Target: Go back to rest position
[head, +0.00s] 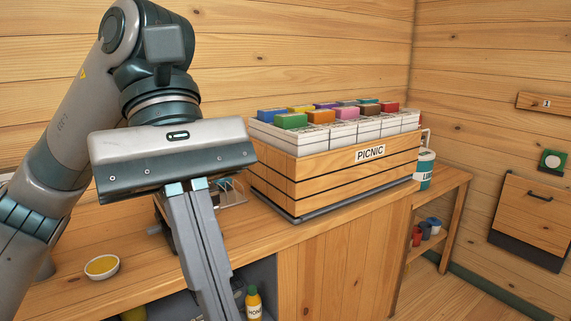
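My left arm comes in from the left, and its gripper (205,260) points down in front of the wooden counter (330,235). Its two grey fingers lie side by side with no clear gap, so it looks shut. The fingertips run to the bottom edge of the picture, and I see nothing held between them. My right gripper is not in view.
A wooden PICNIC crate (335,178) with several colourful-topped cartons stands on the counter. A honey bottle (253,303) is on the shelf below. A side shelf (442,195) holds a container (425,168) and cans.

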